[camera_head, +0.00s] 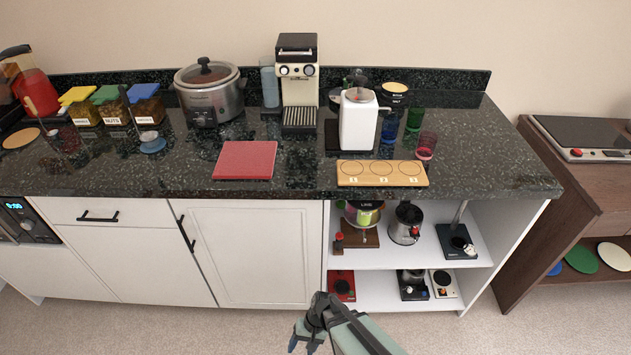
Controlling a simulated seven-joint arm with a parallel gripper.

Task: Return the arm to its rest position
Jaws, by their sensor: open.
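My gripper (305,344) is at the bottom centre, low in front of the white cabinet (258,255) and well below the counter top. Its fingers point down and to the left, with a gap between them. I see nothing held between them. My arm runs from it toward the lower right and out of the picture, so most of the arm is hidden. The gripper appears apart from the cabinet and the shelves.
The dark counter (300,180) holds a red board (245,160), a wooden board with numbered circles (382,173), a coffee machine (298,85), a slow cooker (210,95) and cups. Open shelves (400,258) hold small appliances. A brown side unit (550,190) stands right. Carpet in front looks clear.

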